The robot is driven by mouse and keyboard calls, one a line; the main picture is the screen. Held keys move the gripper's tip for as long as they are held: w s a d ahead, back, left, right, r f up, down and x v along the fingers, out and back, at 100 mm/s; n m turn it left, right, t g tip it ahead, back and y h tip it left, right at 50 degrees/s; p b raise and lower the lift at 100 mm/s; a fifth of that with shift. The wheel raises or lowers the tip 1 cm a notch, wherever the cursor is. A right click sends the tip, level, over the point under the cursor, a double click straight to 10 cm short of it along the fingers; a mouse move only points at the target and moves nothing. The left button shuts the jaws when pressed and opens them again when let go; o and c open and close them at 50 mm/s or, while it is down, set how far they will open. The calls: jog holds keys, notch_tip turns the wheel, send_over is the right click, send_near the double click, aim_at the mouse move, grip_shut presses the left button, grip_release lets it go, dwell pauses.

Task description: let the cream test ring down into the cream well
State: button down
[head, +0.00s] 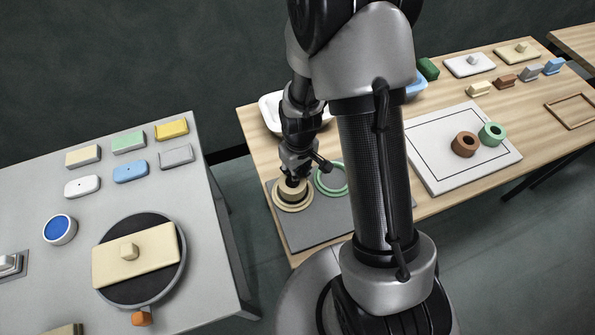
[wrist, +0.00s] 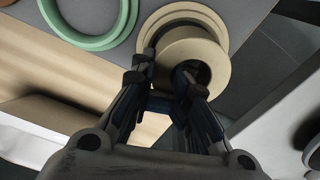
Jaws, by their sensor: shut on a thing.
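The cream test ring (head: 293,194) is in my gripper (head: 292,182), over the cream well (head: 281,206) on a grey plate. In the wrist view, my gripper (wrist: 165,66) is shut on the wall of the ring (wrist: 205,48), with one finger outside it and the other in its hole. The cream well (wrist: 212,13) shows behind the ring as a wider cream rim, with a dark gap at the left. The ring stands above the well's rim and looks roughly over its middle. I cannot tell whether its lower edge is inside the well; that part is hidden.
A green well (head: 321,184) lies close beside the cream one on the grey plate (head: 312,232). A white tray (head: 268,108) stands behind. To the right, a pale board (head: 432,172) holds a brown ring (head: 465,144) and a green ring (head: 491,134).

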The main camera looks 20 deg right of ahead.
jog(key=shift+f+b, duration=0.95)
jog(key=shift+f, duration=0.3)
jog(key=c, duration=1.2)
grip_release()
jog(key=r, duration=1.2)
jog(key=shift+s, duration=0.35)
